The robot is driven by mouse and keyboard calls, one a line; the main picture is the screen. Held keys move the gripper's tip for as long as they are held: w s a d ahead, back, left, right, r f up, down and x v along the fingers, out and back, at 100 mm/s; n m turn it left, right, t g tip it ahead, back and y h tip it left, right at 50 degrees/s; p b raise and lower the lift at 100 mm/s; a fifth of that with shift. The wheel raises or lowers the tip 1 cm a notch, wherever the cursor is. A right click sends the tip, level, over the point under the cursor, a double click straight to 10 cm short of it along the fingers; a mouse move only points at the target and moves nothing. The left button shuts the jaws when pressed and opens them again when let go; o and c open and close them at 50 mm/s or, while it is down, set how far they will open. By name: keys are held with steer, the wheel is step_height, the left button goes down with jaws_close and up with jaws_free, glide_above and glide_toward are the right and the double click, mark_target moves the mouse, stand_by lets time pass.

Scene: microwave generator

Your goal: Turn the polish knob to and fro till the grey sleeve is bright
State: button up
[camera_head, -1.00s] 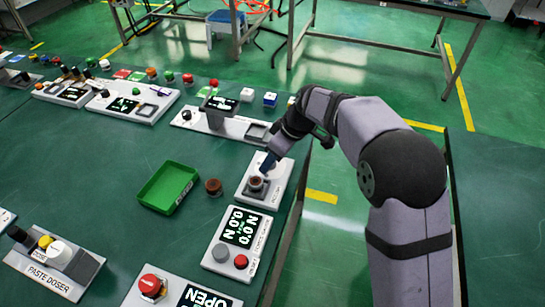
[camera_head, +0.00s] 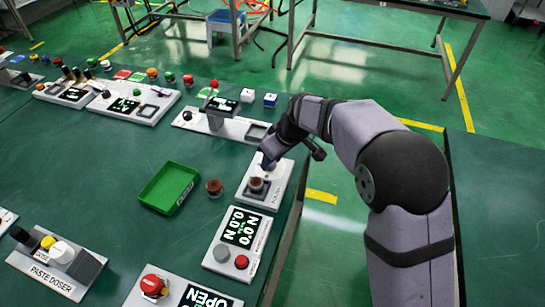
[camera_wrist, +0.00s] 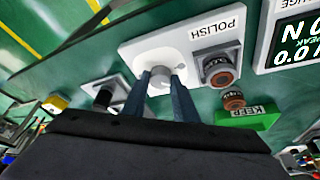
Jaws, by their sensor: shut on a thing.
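The polish unit (camera_wrist: 133,51) is a white box labelled POLISH. It also shows in the head view (camera_head: 282,172), under my gripper (camera_head: 267,164). In the wrist view my gripper (camera_wrist: 161,77) is shut on the round grey polish knob (camera_wrist: 160,80), one finger on each side. The knob is hidden behind my fingers in the head view. The sleeve (camera_wrist: 220,72) stands upright in the square dark nest beside the knob, with a reddish-brown top and a dark side. It also shows in the head view (camera_head: 255,184). Its brightness is hard to judge.
A second reddish-brown-topped piece (camera_head: 214,187) stands on the table beside the green KEEP tray (camera_head: 150,197), which looks empty. A unit with a dark post (camera_head: 185,120) stands beyond. The table's right edge is close.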

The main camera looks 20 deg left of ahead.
steer(key=m+p, duration=0.1)
steer(key=m, duration=0.1)
steer(key=shift+s+r+m+t+h+p, duration=0.1)
steer(key=shift+r+m+t+h+p, duration=0.05)
steer(key=shift+m+t+h+p, duration=0.25)
steer(key=shift+a+m+t+h+p, duration=0.15)
steer(key=shift+m+t+h+p, duration=0.2)
steer(key=shift+m, duration=0.85)
steer(key=shift+a+f+m+t+h+b, duration=0.15)
steer(key=shift+m+h+b, duration=0.1)
steer(key=shift+m, duration=0.35)
steer(key=shift+d+f+m+t+h+b, duration=0.1)
steer(key=shift+m+b, duration=0.1)
steer(key=shift+m, duration=0.4)
steer(key=shift+r+m+h+b, duration=0.1)
steer(key=shift+m+h+b, duration=0.3)
steer(key=shift+m+b, duration=0.45)
steer(key=shift+m, duration=0.35)
steer(key=o, duration=1.1)
steer(key=shift+c, duration=0.2)
